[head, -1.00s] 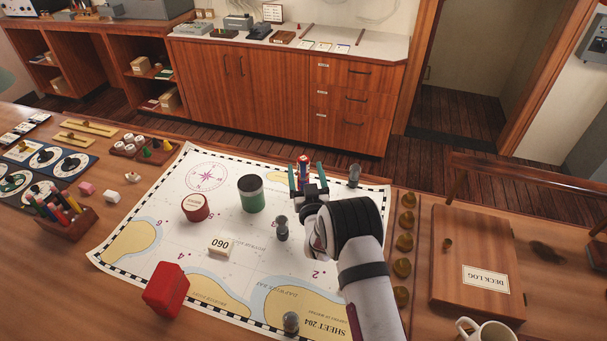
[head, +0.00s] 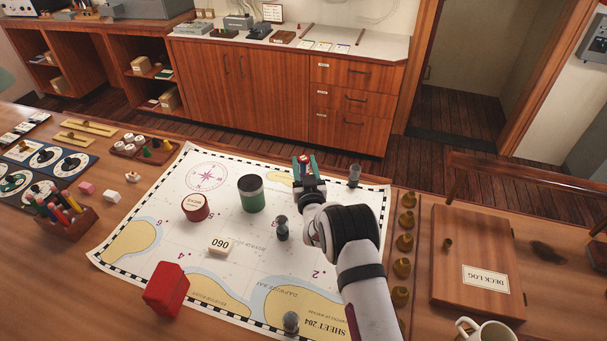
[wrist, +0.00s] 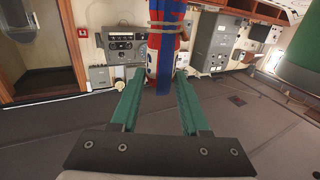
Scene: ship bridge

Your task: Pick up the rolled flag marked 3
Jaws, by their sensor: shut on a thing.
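A rolled flag (head: 304,160) in red and blue stands between the green fingers of my gripper (head: 306,168), over the far right part of the chart in the head view. In the wrist view the flag (wrist: 166,42) is tied with a tan cord and runs upright between the fingertips (wrist: 163,78). My gripper is shut on it. I cannot read a 3 on it. Its lower end is hidden in the head view, so I cannot tell whether it touches the chart.
The chart (head: 165,235) carries a green cylinder (head: 252,196), a red round tin (head: 195,207), a 060 block (head: 221,246), a red box (head: 166,289) and dark-based glass weights (head: 282,228). Brass pieces (head: 404,243) and a deck log box (head: 470,262) lie to the right.

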